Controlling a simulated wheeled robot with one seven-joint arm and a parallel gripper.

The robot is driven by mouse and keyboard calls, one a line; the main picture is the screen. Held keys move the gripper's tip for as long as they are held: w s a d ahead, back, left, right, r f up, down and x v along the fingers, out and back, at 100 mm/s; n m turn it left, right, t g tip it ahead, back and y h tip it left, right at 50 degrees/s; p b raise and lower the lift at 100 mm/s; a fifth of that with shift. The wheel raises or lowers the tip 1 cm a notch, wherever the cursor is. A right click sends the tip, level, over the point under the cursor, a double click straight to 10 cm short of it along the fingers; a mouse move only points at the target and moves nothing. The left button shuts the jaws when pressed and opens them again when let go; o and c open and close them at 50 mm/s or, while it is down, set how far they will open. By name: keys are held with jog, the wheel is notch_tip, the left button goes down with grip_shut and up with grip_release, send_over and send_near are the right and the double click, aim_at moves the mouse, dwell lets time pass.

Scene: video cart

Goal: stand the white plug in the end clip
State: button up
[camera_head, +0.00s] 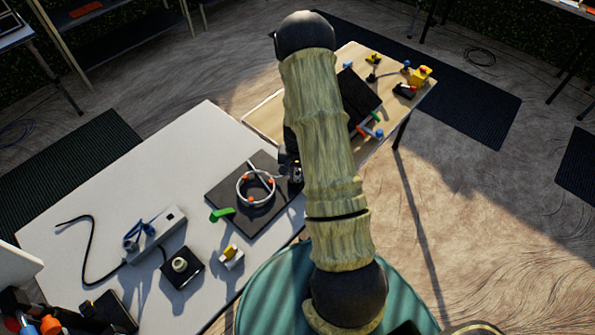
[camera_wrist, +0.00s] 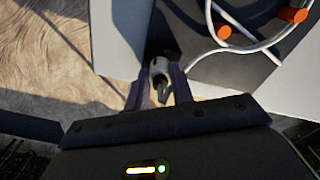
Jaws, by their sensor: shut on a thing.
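My gripper (camera_wrist: 160,86) is shut on the pale grey-white plug (camera_wrist: 160,67), which shows between the two fingers in the wrist view. The plug is at the edge of the black board (camera_wrist: 196,66). A dark shape lies just beyond the plug; I cannot tell whether it is the end clip or whether the plug touches it. In the head view the black board (camera_head: 222,191) lies on the white table, with a looped white cable (camera_head: 239,192) held by orange clips (camera_head: 271,181). My arm hides most of the gripper there.
The white table (camera_head: 130,180) also holds a power strip (camera_head: 157,236), a black block with a round pale top (camera_head: 181,267), a small yellow-and-white piece (camera_head: 230,256) and a green piece (camera_head: 222,214). A wooden table (camera_head: 263,118) with tools stands behind my arm.

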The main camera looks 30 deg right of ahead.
dwell(0.7)
jog(key=o, duration=1.1)
jog(key=shift+c, duration=0.2)
notch_tip(320, 180, up, 17)
jog(key=b, duration=0.2)
jog(key=shift+r, duration=0.2)
jog(key=shift+a, duration=0.1)
jog(key=s+a+r+n+t, duration=0.1)
jog(key=s+a+r+n, duration=0.2)
jog(key=s+a, duration=0.3)
jog(key=s+a+r+n+t, duration=0.1)
jog(key=s+a+r+n, duration=0.2)
jog(key=s+a+n, duration=0.2)
jog(key=shift+s+a+t, duration=0.3)
jog(key=shift+s+a, duration=0.4)
jog(key=shift+a, duration=0.45)
